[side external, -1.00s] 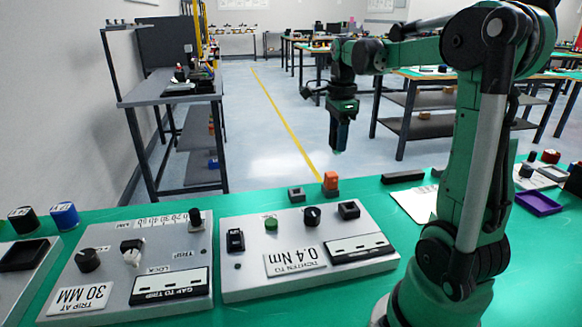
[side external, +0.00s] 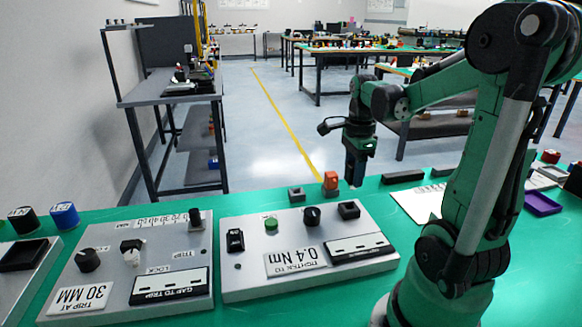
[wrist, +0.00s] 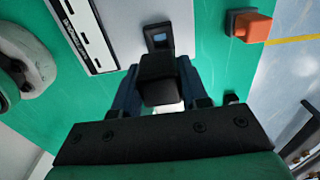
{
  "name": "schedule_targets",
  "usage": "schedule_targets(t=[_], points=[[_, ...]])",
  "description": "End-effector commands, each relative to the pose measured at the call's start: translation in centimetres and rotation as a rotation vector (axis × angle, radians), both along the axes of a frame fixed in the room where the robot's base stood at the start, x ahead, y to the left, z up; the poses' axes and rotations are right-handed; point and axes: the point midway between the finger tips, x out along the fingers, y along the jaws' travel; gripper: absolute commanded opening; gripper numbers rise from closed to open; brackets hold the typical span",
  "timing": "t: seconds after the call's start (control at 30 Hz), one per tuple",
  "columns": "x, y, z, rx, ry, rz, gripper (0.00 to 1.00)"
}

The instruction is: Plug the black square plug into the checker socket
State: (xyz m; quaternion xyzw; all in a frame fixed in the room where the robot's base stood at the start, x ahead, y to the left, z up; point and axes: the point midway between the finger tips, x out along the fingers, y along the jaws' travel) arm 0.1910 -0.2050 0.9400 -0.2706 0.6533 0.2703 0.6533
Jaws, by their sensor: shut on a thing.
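My gripper (side external: 356,178) hangs fingers down above the green bench, behind the grey "0.4 Nm" panel (side external: 254,284). In the wrist view its blue fingers (wrist: 160,92) are shut on the black square plug (wrist: 160,68). In the side view the plug cannot be made out between the fingers. A black square socket (side external: 349,210) sits at the panel's far right corner. It also shows in the wrist view (wrist: 158,38), just beyond the plug, with a bluish opening. The plug is apart from it; I cannot tell the exact height. No label shows that this is the checker socket.
An orange plug (side external: 330,180) stands in a dark base behind the panel, left of my gripper, with a small grey block (side external: 296,194) beside it. The panel also carries a black knob (side external: 312,215) and a green button (side external: 271,223). A purple tray (side external: 540,203) lies far right.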

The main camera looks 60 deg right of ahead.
Motion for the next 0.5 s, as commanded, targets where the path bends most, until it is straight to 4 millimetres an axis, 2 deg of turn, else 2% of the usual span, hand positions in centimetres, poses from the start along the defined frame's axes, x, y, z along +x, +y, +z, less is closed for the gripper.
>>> schedule_targets(t=[0.2, 0.5], points=[[0.0, 0.0, -2.1, 0.0, 0.0, 0.0, 0.0], [0.0, 0.0, -3.5, 0.0, 0.0, 0.0, 0.0]])
